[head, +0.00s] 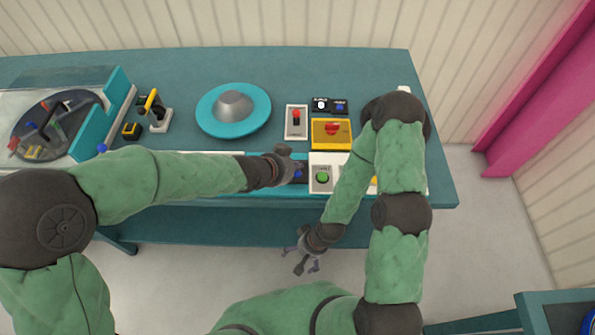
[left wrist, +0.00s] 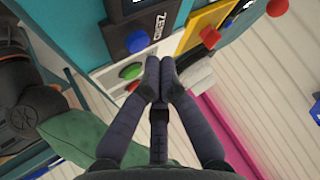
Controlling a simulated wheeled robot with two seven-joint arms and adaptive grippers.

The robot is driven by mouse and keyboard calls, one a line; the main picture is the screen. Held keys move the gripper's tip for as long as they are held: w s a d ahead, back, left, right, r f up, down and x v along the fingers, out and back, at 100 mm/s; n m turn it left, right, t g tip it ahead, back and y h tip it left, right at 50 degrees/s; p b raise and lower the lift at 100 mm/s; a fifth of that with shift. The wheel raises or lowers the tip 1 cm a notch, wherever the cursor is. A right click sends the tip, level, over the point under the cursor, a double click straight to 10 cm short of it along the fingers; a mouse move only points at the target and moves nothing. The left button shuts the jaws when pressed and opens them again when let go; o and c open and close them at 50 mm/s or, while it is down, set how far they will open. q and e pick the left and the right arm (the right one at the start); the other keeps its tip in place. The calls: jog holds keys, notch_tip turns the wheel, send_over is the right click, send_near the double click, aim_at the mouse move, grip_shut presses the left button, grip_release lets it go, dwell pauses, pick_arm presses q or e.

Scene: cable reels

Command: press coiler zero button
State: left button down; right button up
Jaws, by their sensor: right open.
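A dark panel (left wrist: 155,18) marked "ZERO" with a blue button (left wrist: 137,41) shows in the left wrist view. In the head view the blue button (head: 298,173) is at the table's front edge, left of a white box with a green button (head: 322,178). My left gripper (head: 300,163) is right at this panel, partly covering it. Its fingers (left wrist: 160,62) are together and empty, close to the buttons; I cannot tell whether they touch anything. My right gripper (head: 307,266) is open and empty, low in front of the table.
Behind stand a yellow box with a red button (head: 332,130), a second dark panel with a blue button (head: 340,106) and a red-switch box (head: 296,121). A teal reel (head: 259,108) and a machine (head: 118,110) stand left. The table's (head: 300,67) back strip is clear.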

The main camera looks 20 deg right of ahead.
pick_arm(q)
jog(key=shift+f, duration=0.15)
dwell(0.3)
jog(key=shift+f+b, duration=0.3)
jog(key=shift+b, duration=0.05)
jog(key=shift+f+b, duration=0.35)
jog(key=shift+f, duration=0.05)
dwell(0.6)
dwell(0.4)
jog(key=shift+r+p, duration=0.85)
jog(key=shift+p, duration=0.05)
notch_tip(320, 180, up, 5)
jog(key=p, duration=0.5)
